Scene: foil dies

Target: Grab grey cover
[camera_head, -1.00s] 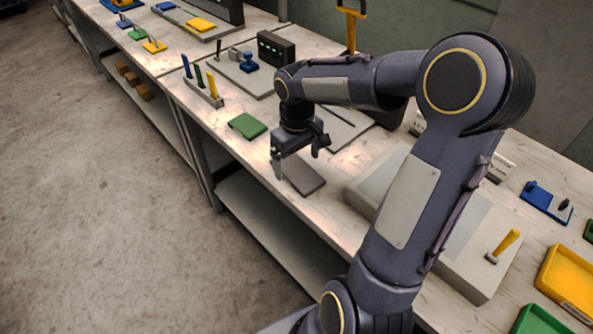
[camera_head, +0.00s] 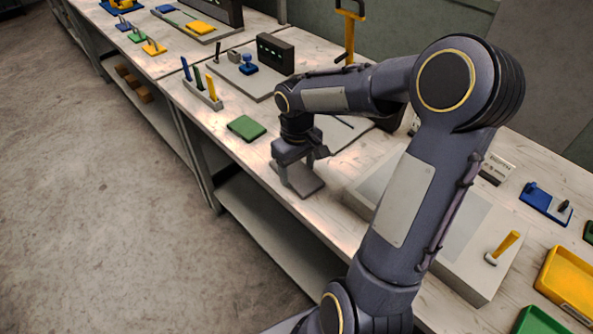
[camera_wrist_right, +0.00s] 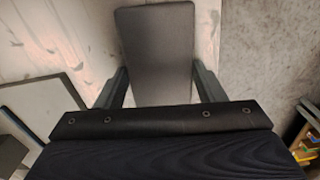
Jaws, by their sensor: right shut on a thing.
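The grey cover (camera_head: 306,186) lies flat on the light wooden bench, near its front edge. My right gripper (camera_head: 297,178) is lowered onto it from above, with its fingers shut on the cover's sides. In the right wrist view the cover (camera_wrist_right: 157,50) shows as a dark grey rounded plate. It sits between the two fingers of the right gripper (camera_wrist_right: 160,88), its far part reaching past them. I cannot tell whether the cover is lifted off the bench. My left gripper is not in view.
A green cover (camera_head: 246,127) lies to the left on the bench. A rack with blue, green and yellow handled tools (camera_head: 203,92) stands behind it. A large grey block (camera_head: 470,262) with a yellow-handled tool and a yellow tray (camera_head: 570,283) are at the right. The bench's front edge is close.

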